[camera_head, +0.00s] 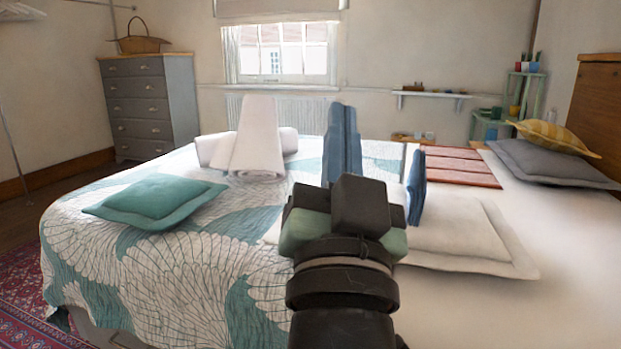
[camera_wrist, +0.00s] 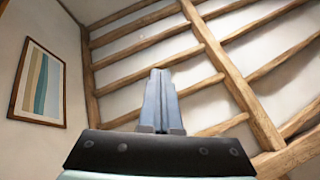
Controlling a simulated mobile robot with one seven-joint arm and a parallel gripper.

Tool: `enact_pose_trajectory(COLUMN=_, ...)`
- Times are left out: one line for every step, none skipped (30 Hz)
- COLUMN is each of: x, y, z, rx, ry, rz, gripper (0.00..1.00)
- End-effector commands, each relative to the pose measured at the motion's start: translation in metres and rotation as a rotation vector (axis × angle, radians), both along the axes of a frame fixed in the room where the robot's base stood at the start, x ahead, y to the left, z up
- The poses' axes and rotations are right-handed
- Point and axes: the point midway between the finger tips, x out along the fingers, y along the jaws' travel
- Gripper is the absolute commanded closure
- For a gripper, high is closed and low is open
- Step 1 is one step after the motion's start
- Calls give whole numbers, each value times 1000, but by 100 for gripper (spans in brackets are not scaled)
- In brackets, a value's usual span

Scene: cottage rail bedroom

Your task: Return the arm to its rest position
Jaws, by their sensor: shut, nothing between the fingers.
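My gripper (camera_head: 342,112) is raised in front of the bed in the head view, with its blue-grey fingers pointing up. In the wrist view, my gripper (camera_wrist: 160,74) has its two fingers together with nothing between them. The wrist view faces upward to the sloped ceiling (camera_wrist: 200,65) with wooden beams. My dark arm covers part of the bed (camera_head: 215,265) in the head view.
A teal cushion (camera_head: 155,200), rolled white towels (camera_head: 258,140) and a pale pillow (camera_head: 465,235) lie on the bed. A grey drawer chest (camera_head: 140,105) stands back left. A framed picture (camera_wrist: 38,85) hangs on the wall. A blue upright piece (camera_head: 417,187) shows beside my gripper; I cannot tell what it is.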

Motion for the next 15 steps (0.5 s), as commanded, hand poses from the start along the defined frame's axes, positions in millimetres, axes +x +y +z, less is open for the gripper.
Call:
enact_pose_trajectory(x=-26, y=8, z=38, rx=-71, ry=-74, rz=-29, gripper=100)
enact_pose_trajectory(x=-41, y=13, z=55, rx=-115, ry=-113, rz=-50, gripper=100)
enact_pose_trajectory(x=-63, y=19, z=77, rx=-171, ry=-167, rz=-81, gripper=100)
enact_pose_trajectory(x=-80, y=23, z=92, rx=-213, ry=-207, rz=-106, gripper=100)
enact_pose_trajectory(x=-97, y=28, z=107, rx=-253, ry=-248, rz=-133, gripper=100)
enact_pose_trajectory(x=-100, y=29, z=127, rx=-273, ry=-255, rz=-148, gripper=100)
enact_pose_trajectory(x=-96, y=28, z=139, rx=-269, ry=-244, rz=-145, gripper=100)
enact_pose_trajectory(x=-96, y=28, z=148, rx=-268, ry=-243, rz=-143, gripper=100)
enact_pose_trajectory(x=-95, y=28, z=160, rx=-267, ry=-242, rz=-143, gripper=100)
enact_pose_trajectory(x=-95, y=28, z=169, rx=-267, ry=-242, rz=-143, gripper=100)
enact_pose_trajectory(x=-95, y=28, z=178, rx=-266, ry=-242, rz=-142, gripper=100)
enact_pose_trajectory(x=-95, y=28, z=190, rx=-266, ry=-242, rz=-142, gripper=100)
enact_pose_trajectory(x=-95, y=28, z=199, rx=-265, ry=-241, rz=-141, gripper=100)
enact_pose_trajectory(x=-95, y=28, z=208, rx=-265, ry=-241, rz=-141, gripper=100)
enact_pose_trajectory(x=-95, y=28, z=220, rx=-265, ry=-241, rz=-141, gripper=100)
